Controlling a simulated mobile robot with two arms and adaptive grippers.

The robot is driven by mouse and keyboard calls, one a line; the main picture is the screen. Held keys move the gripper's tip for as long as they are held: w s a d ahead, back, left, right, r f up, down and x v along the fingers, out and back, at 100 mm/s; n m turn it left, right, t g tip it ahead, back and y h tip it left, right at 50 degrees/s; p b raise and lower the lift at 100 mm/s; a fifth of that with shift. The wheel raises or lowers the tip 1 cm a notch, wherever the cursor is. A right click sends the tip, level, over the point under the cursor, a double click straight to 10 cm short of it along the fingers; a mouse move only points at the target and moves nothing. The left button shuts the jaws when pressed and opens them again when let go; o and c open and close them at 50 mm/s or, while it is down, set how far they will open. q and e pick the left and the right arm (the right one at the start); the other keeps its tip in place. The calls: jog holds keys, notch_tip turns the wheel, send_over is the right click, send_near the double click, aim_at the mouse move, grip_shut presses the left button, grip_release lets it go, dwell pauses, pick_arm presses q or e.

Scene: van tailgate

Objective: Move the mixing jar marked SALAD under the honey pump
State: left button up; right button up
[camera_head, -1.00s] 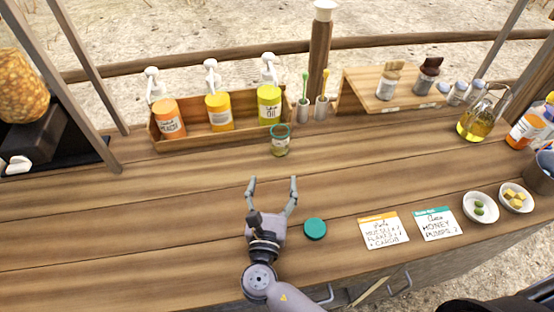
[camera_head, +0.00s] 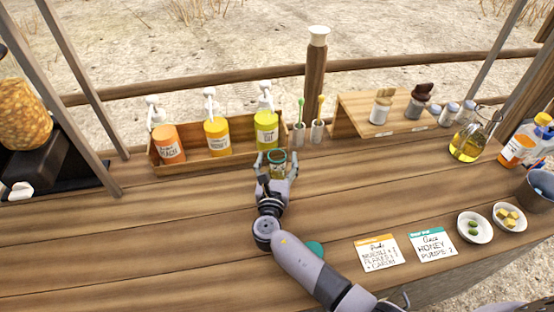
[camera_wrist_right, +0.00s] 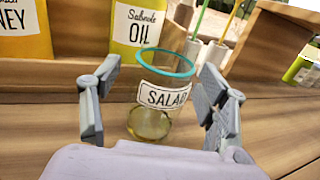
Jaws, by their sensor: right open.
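The glass mixing jar (camera_head: 277,161) has a teal rim and stands upright on the counter in front of the oil pump. In the right wrist view the jar (camera_wrist_right: 155,98) shows its SALAD label and some yellowish liquid at the bottom. My right gripper (camera_head: 277,168) is open, with its fingers on either side of the jar; in the wrist view gaps show between fingers and glass. The honey pump (camera_head: 217,137) is the middle yellow bottle in the wooden rack, left of the jar. My left gripper is not in view.
An orange pump bottle (camera_head: 168,143) and the yellow oil pump (camera_head: 266,130) share the wooden rack (camera_head: 193,158). Two small cups with a green and a yellow stick (camera_head: 317,130) stand right of the jar. A teal lid (camera_head: 315,249) lies partly behind my arm. The counter left of the jar is clear.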

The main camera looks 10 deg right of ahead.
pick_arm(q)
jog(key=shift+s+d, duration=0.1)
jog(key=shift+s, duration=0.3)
pick_arm(e)
jog(key=shift+w, duration=0.15)
jog(key=shift+c, duration=0.2)
